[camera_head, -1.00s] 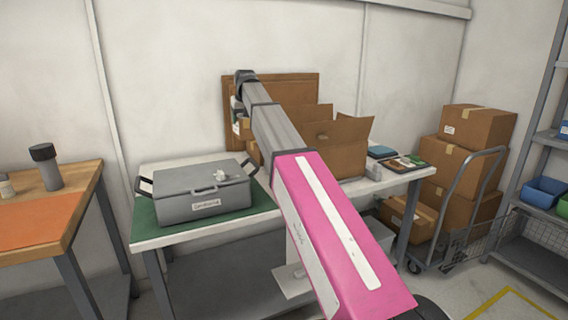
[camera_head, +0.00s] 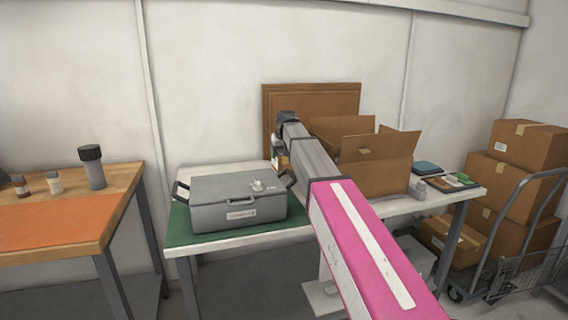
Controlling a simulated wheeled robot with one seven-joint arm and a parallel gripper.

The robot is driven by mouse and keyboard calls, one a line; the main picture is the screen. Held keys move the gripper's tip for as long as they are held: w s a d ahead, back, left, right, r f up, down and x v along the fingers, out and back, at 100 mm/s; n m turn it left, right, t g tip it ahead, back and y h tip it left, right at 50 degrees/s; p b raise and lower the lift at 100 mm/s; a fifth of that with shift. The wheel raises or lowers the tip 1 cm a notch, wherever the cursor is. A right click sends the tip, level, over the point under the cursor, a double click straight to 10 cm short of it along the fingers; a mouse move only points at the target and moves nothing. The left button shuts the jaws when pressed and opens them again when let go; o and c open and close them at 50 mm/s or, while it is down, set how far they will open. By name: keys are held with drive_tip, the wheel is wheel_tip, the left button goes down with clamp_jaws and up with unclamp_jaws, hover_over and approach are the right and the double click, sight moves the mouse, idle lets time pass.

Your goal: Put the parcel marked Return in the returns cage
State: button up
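My arm reaches over the bench, and its far end hides most of my gripper (camera_head: 277,147). I cannot see its fingers clearly. A small brown carton-like piece (camera_head: 282,163) shows just below the arm's end, partly hidden; I cannot tell whether it is held. No marking reading Return is legible on any parcel. An open brown carton (camera_head: 378,170) stands on the white bench right of my arm. Several closed brown cartons (camera_head: 523,145) are stacked at the right. No cage marked for returns can be identified; a wire mesh basket (camera_head: 522,276) shows at the lower right.
A grey lidded box (camera_head: 235,206) with a label stands on a green mat (camera_head: 187,231) on the white bench (camera_head: 452,197). A wooden table (camera_head: 118,183) with bottles is at the left. A trolley (camera_head: 487,270) stands before the stacked cartons. A brown board (camera_head: 345,103) leans against the wall.

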drive_tip(key=shift+f, duration=1.9)
drive_tip(key=shift+f, duration=0.1)
drive_tip(key=o, duration=1.1)
drive_tip(key=shift+c, duration=0.2)
